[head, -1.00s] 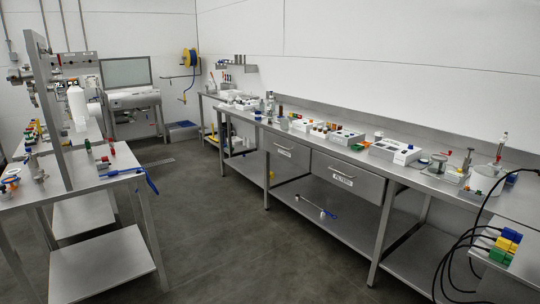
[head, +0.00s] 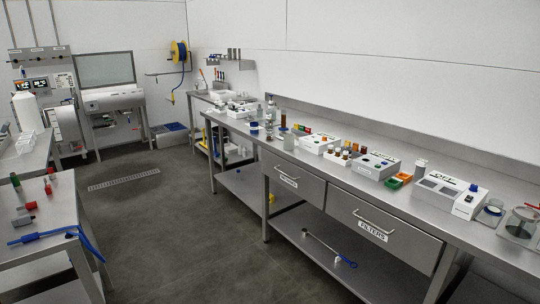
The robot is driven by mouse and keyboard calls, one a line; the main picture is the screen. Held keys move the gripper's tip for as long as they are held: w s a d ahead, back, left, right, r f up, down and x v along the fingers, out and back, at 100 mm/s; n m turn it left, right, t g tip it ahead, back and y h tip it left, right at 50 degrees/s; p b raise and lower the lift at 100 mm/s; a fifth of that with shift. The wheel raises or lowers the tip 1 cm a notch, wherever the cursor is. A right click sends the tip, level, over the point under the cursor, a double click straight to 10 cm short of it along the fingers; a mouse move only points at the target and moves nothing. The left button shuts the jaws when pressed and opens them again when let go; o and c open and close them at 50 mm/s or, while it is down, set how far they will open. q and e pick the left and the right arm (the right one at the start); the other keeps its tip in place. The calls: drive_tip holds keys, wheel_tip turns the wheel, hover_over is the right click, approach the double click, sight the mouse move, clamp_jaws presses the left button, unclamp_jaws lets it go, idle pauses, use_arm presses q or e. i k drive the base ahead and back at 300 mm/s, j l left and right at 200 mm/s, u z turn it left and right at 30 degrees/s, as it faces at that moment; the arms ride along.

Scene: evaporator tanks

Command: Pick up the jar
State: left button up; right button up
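A clear glass jar-like vessel (head: 520,224) stands on the right-hand steel bench, cut by the right edge of the head view. A small grey container (head: 419,170) stands farther back on the same bench. Small amber bottles (head: 283,119) stand farther along it. I cannot tell which of these is the task's jar. Neither of my grippers shows in the head view.
The long steel bench (head: 452,222) with drawers and a lower shelf runs along the right wall. White boxes (head: 451,193) sit on it.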

sight(270, 134)
drive_tip(key=i, duration=2)
drive_tip(key=i+z, duration=0.15)
drive_tip(key=i, duration=0.4)
drive_tip(key=i+j+z, duration=0.2)
drive_tip(key=i, duration=0.35)
drive_tip(key=i+j+z, duration=0.15)
drive_tip(key=i, duration=0.4)
